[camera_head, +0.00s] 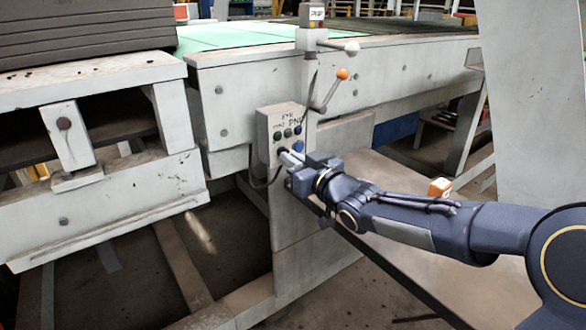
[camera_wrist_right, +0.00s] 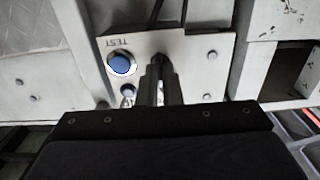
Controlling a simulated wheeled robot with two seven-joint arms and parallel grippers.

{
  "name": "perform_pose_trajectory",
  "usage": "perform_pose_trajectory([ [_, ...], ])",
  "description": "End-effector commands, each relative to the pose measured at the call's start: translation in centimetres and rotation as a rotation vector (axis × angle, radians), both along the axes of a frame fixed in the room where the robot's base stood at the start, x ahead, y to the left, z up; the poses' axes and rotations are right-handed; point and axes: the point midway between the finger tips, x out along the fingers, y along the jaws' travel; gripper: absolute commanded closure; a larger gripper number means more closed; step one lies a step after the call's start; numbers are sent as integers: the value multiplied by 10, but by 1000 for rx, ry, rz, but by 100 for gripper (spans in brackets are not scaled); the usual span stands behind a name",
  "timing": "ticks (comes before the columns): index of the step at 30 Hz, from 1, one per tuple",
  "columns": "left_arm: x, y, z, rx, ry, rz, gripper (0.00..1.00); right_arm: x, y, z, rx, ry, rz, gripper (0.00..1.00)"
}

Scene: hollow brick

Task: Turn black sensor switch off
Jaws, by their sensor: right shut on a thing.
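A pale grey control box (camera_head: 266,125) with several coloured buttons is fixed to the side of the machine. My right gripper (camera_head: 285,157) reaches in from the right and touches the lower part of this box. In the right wrist view, its two fingers (camera_wrist_right: 160,76) are close together against the panel (camera_wrist_right: 188,52), shut on a small part. That part, which seems to be the black sensor switch, is hidden by the fingers, so its position cannot be read. My left gripper is not in view.
A blue button (camera_wrist_right: 121,63) marked TEST sits just beside the fingers. A lever with an orange knob (camera_head: 342,74) stands above the box. A black cable hangs below it. A flat grey-beige surface (camera_head: 400,200) lies under my right arm.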

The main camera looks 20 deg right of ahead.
Motion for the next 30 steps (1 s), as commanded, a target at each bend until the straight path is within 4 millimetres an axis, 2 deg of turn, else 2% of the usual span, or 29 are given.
perform_pose_trajectory([
  [1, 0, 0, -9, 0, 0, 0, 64, 0, 0, -4, -42, -16, -1, 100],
  [3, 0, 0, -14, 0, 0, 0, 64, 0, 0, -4, -104, -39, 0, 100],
  [15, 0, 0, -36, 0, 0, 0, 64, 0, 0, -3, -389, -139, -1, 100],
  [30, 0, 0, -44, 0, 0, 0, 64, 0, 0, -1, -510, -182, 1, 100],
])
